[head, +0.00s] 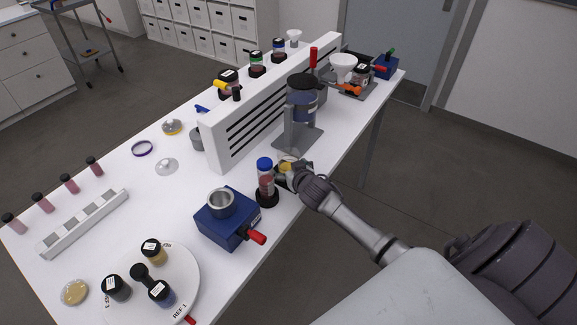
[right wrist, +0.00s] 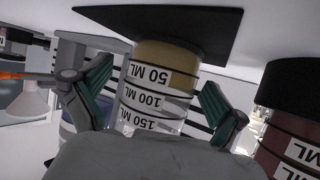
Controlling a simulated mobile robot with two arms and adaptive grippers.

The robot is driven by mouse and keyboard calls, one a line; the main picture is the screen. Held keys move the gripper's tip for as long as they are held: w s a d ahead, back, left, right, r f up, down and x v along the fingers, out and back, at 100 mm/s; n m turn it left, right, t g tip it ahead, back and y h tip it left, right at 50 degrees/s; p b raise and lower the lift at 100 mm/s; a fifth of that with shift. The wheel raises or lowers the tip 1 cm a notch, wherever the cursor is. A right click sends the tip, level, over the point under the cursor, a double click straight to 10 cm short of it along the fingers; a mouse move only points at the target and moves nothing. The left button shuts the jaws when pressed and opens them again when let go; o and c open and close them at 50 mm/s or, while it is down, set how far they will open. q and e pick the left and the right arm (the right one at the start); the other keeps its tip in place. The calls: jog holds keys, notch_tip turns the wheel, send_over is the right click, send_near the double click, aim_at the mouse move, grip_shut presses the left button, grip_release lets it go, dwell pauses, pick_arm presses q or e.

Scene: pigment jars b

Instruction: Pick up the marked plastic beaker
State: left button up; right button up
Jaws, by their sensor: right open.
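The marked plastic beaker (right wrist: 160,88) is a clear cylinder with black-and-white bands reading 50, 100 and 150 ML and yellow contents. In the right wrist view it appears upside down, between the two fingers of my right gripper (right wrist: 157,80). The fingers are spread on either side of it, and a gap shows at the right finger. In the head view my right gripper (head: 290,171) is at the table's right edge and hides most of the beaker, with only a little yellow showing. My left gripper is not in view.
A blue-capped tube with red contents (head: 265,172) stands close left of the gripper. A blue device with a metal cup (head: 230,222) is nearer. A mixer on a grey plate (head: 297,140) stands just behind. A white slotted rack (head: 240,130) runs along the table.

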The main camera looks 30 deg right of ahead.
jog(key=c, duration=1.3)
jog(key=shift+r, duration=0.15)
